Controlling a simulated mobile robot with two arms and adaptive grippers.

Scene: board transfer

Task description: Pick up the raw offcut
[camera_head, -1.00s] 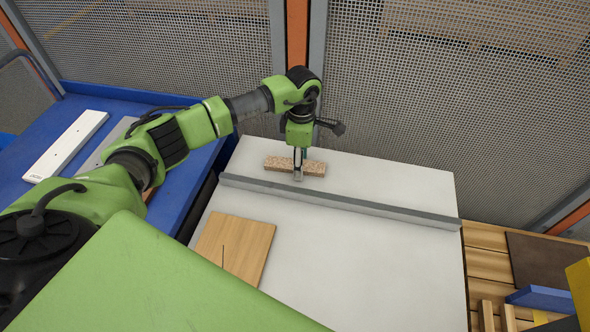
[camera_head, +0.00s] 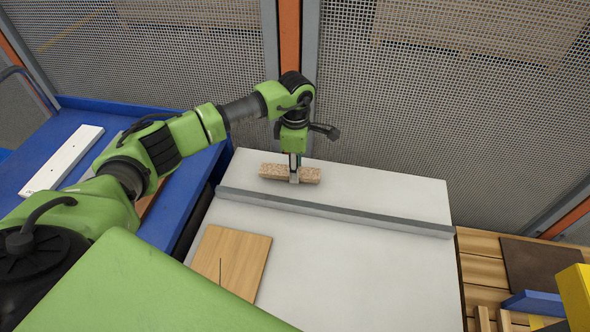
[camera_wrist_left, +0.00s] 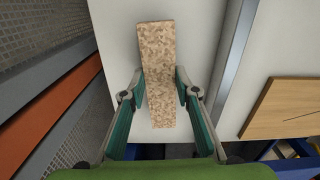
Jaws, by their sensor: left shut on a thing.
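The raw offcut (camera_head: 308,175) is a short speckled tan chipboard strip behind the grey fence on the white table. My left gripper (camera_head: 294,178) comes down on it from above and is shut across its middle. In the left wrist view the offcut (camera_wrist_left: 158,60) runs lengthwise between the two fingers of my left gripper (camera_wrist_left: 160,92), one on each side. I cannot tell clearly whether the offcut touches the table or is slightly raised. My right gripper is not in view.
The grey fence (camera_head: 340,213) crosses the white table (camera_head: 360,265) just in front of the offcut. A wooden board (camera_head: 240,258) with a dark slit lies at the near left. A blue table (camera_head: 40,150) with a white board (camera_head: 62,160) is at left. Mesh fencing (camera_head: 440,100) stands behind.

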